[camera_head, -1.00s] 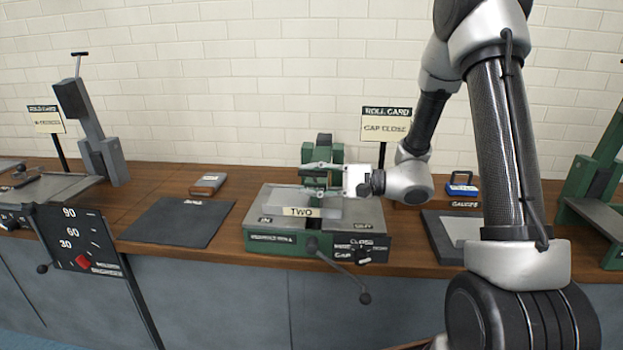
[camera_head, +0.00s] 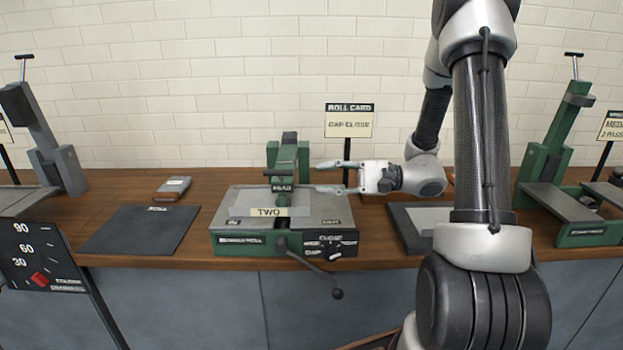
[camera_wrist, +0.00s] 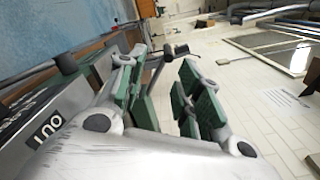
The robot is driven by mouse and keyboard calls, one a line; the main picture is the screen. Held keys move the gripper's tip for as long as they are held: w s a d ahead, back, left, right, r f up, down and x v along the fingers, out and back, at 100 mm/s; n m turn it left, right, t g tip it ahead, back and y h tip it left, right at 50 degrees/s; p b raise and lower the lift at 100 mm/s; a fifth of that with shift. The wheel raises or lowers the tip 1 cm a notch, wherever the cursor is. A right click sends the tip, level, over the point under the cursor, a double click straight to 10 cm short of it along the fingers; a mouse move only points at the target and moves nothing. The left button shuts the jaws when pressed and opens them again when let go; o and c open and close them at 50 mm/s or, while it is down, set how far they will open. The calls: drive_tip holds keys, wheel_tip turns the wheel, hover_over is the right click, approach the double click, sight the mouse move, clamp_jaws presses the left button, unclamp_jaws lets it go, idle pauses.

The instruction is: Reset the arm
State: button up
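My gripper (camera_head: 318,177) is open and level, its two fingers pointing left. Nothing shows between the fingers. In the wrist view my gripper (camera_wrist: 163,75) shows its two green-padded fingers spread apart, with part of the machine marked "OUT" (camera_wrist: 48,128) at the left. My arm reaches in from the right of the head view.
A "ROLL CARD" sign (camera_head: 349,121) stands behind the machine. A dark mat (camera_head: 140,230) and a small grey-brown block (camera_head: 172,188) lie to the left. A panel (camera_head: 420,222) lies to the right. Another green press (camera_head: 570,205) stands further right, and a grey lever stand (camera_head: 45,140) far left.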

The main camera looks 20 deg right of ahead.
drive_tip(key=shift+d, duration=0.1)
idle(0.4)
drive_tip(key=s+d+f+n+g+h, duration=0.1)
drive_tip(key=s+d+f+g+h, duration=0.25)
drive_tip(key=s, duration=0.45)
drive_tip(key=s+d+f+n+g+h, duration=0.1)
drive_tip(key=s+d+f+g+h, duration=0.15)
drive_tip(key=s+g+h, duration=0.35)
drive_tip(key=s+d+r+n+t+h, duration=0.4)
drive_tip(key=s+d+r+h, duration=0.1)
drive_tip(key=d+r+h, duration=0.1)
wheel_tip(320, 180, up, 8)
drive_tip(key=a+n+t+h, duration=0.1)
drive_tip(key=n+t, duration=0.2)
drive_tip(key=t, duration=0.1)
drive_tip(key=shift+s+a+h, duration=0.2)
drive_tip(key=shift+s+h, duration=0.15)
drive_tip(key=shift+s, duration=0.05)
drive_tip(key=shift+f, duration=0.1)
